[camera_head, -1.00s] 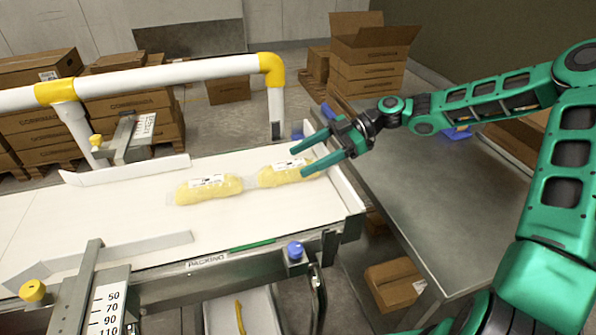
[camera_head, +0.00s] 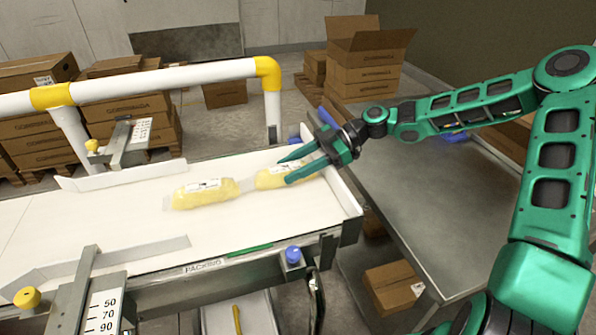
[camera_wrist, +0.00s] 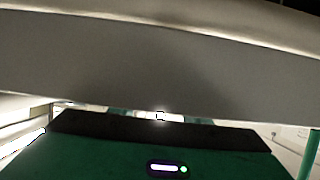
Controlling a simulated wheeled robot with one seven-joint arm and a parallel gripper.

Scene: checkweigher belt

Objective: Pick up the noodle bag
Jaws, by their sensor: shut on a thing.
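Two clear-wrapped yellow noodle bags with white labels lie in line on the white belt (camera_head: 110,225) in the head view. My gripper (camera_head: 283,171) is at the right noodle bag (camera_head: 268,180), near the belt's right end. Its green fingers are shut on that bag, one on the far side and one on the near side. The fingers and palm hide the bag's right part. The left noodle bag (camera_head: 205,194) lies free, its wrapper close to the held bag. In the wrist view, a blurred grey surface fills the top and hides the bag.
A white rail with yellow joints (camera_head: 268,68) runs behind the belt. A low end guard (camera_head: 345,190) stands right of the held bag. A bare grey metal table (camera_head: 430,205) lies to the right. A blue knob (camera_head: 292,255) is at the belt's front edge.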

